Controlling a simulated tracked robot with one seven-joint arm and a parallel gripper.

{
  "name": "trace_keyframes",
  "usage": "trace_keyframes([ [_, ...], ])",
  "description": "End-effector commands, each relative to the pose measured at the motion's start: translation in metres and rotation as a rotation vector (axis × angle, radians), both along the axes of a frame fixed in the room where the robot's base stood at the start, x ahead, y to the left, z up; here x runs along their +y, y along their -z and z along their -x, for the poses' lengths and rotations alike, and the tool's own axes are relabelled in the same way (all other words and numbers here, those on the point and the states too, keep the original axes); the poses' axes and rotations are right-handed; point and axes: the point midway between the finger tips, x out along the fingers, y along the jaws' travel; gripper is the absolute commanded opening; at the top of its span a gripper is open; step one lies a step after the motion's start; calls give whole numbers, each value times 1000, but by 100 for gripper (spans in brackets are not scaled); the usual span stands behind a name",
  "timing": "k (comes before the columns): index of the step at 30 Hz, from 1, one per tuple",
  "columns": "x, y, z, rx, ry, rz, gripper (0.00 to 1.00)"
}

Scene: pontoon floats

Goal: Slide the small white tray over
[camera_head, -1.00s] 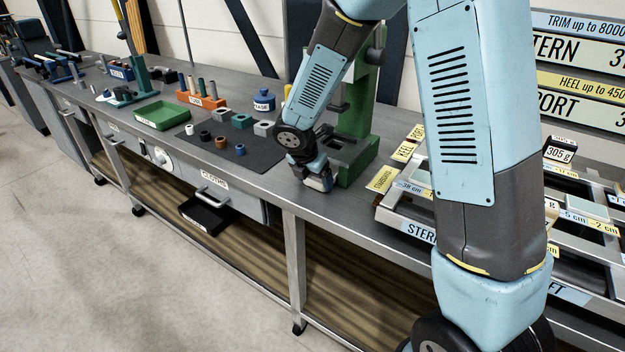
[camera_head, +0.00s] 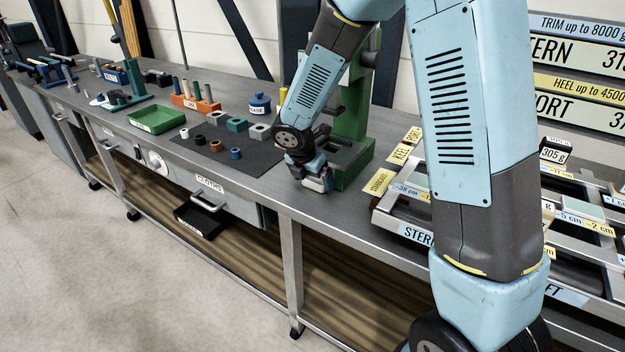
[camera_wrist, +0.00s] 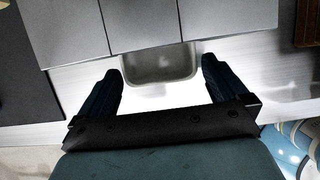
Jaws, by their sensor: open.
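In the wrist view a small, shallow, pale tray (camera_wrist: 160,64) with a rounded rim lies on the bench between my fingers. Its upper side borders a grey flat-faced block, and strong glare washes out its near side. My gripper (camera_wrist: 161,70) is open, with one dark finger on each side of the tray; I cannot tell whether either touches it. In the head view my gripper (camera_head: 316,184) is low over the bench, in front of the green press. There the tray is mostly hidden by the gripper and cannot be made out clearly.
The green press (camera_head: 352,150) stands close behind my gripper. A dark mat (camera_head: 255,157) with small parts lies left, beside a green tray (camera_head: 157,118). The ballast frame (camera_head: 398,216) with labels is right. A black bin (camera_head: 203,220) sticks out below the bench front.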

Motion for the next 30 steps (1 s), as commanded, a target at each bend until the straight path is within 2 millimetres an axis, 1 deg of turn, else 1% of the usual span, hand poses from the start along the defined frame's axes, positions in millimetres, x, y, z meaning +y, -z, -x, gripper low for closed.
trace_keyframes([
  [5, 6, -24, 7, -4, -1, -2, 100],
  [12, 17, -68, 21, -5, -1, -3, 100],
  [18, 26, -100, 32, -3, -1, -3, 100],
  [24, 30, -118, 38, -1, 0, -2, 100],
  [30, 31, -122, 40, 0, -1, 0, 100],
])
